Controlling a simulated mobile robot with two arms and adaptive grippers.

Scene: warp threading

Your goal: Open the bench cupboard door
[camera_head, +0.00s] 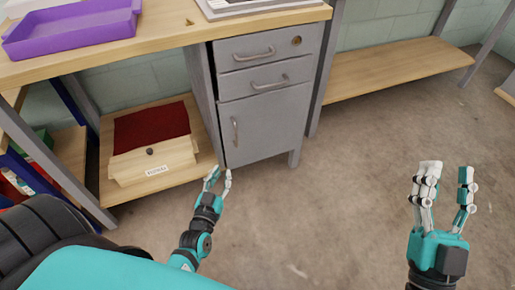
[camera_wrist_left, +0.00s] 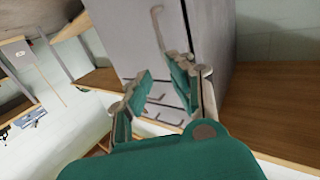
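The grey bench cupboard has a door (camera_head: 270,122) below two drawers, and the door is shut. Its vertical handle (camera_head: 235,130) is near the door's left edge; in the left wrist view the handle (camera_wrist_left: 157,28) shows above the fingers. My left gripper (camera_head: 220,174) is in front of the door's lower left corner, lower in the picture than the handle. Its fingers (camera_wrist_left: 161,75) are apart with nothing between them, and it does not hold the handle. My right gripper (camera_head: 446,170) is open and empty over the floor at the right.
The upper drawers have horizontal handles (camera_head: 270,84). A wooden box with a dark red top (camera_head: 150,165) stands on the low shelf left of the cupboard. A purple tray (camera_head: 70,28) lies on the benchtop (camera_head: 160,40). The floor (camera_head: 330,190) before the cupboard is clear.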

